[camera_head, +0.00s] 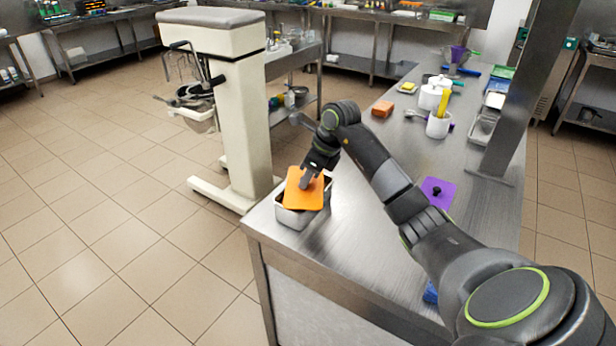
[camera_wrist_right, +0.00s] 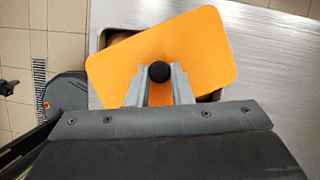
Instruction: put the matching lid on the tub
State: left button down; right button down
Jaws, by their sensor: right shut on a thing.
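An orange rectangular lid (camera_head: 303,189) with a black knob (camera_wrist_right: 159,72) is in my right gripper (camera_head: 309,180), whose fingers are shut on the knob. A steel tub (camera_head: 294,217) stands at the near left corner of the metal table. The lid is over the tub and turned relative to its rim; part of the tub's dark opening shows past the lid in the right wrist view (camera_wrist_right: 212,96). I cannot tell whether lid and rim touch. A purple lid (camera_head: 438,192) with a black knob lies on the table to the right. My left gripper is out of view.
The steel table (camera_head: 350,240) has bare room around the tub. A sponge-like brown block (camera_head: 382,108), white containers (camera_head: 430,97) and a cup of utensils (camera_head: 438,126) stand farther back. A blue object (camera_head: 430,293) is partly hidden by my right arm. A large mixer (camera_head: 235,100) stands behind left.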

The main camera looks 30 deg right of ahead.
jog(key=shift+f+b, duration=0.2)
jog(key=shift+b, duration=0.4)
dwell(0.9)
jog(key=c, duration=0.7)
grip_release()
jog(key=shift+r, duration=0.15)
jog(key=shift+r+p, duration=1.8)
jog(key=shift+r, duration=1.6)
grip_shut()
